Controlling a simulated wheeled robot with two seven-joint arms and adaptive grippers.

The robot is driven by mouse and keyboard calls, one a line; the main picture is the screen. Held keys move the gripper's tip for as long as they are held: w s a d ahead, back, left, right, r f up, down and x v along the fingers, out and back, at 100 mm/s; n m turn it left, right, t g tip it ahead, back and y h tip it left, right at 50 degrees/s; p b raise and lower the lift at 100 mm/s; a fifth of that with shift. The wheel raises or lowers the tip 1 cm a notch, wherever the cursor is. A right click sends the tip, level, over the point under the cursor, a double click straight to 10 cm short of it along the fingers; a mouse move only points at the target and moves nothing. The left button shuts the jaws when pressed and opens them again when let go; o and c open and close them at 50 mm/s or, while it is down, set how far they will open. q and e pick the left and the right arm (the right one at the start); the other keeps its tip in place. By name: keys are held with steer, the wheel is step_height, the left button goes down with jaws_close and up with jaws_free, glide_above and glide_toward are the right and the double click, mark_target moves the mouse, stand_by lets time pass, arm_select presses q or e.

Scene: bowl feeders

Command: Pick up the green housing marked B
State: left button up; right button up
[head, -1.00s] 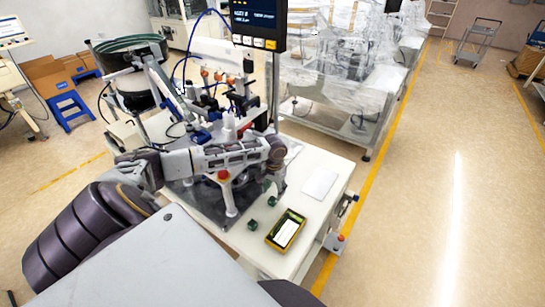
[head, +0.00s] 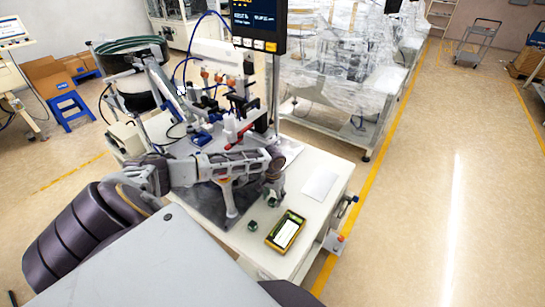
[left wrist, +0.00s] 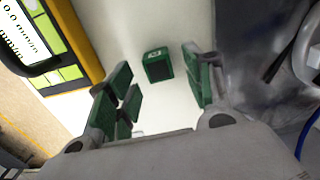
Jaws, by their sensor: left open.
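A small green housing (head: 252,226) stands on the white table top, left of the yellow-framed meter. It also shows in the left wrist view (left wrist: 158,65), with a small pale mark on top that is too small to read. My left gripper (head: 273,196) is open and empty, above the table just beyond the housing. In the left wrist view its green-padded fingers (left wrist: 158,92) are spread, and the housing appears in the gap between them, apart from both. Green at the gripper's tips in the head view looks like its pads. My right gripper is out of view.
The yellow meter (head: 286,231) lies close to the right of the housing, near the table edge. A white sheet (head: 319,185) lies farther back. The dark mat (head: 212,208) and the fixture machinery (head: 225,115) stand on the left.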

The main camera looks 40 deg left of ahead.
arm_select(q)
steer(key=shift+f, duration=1.15)
steer(key=c, duration=1)
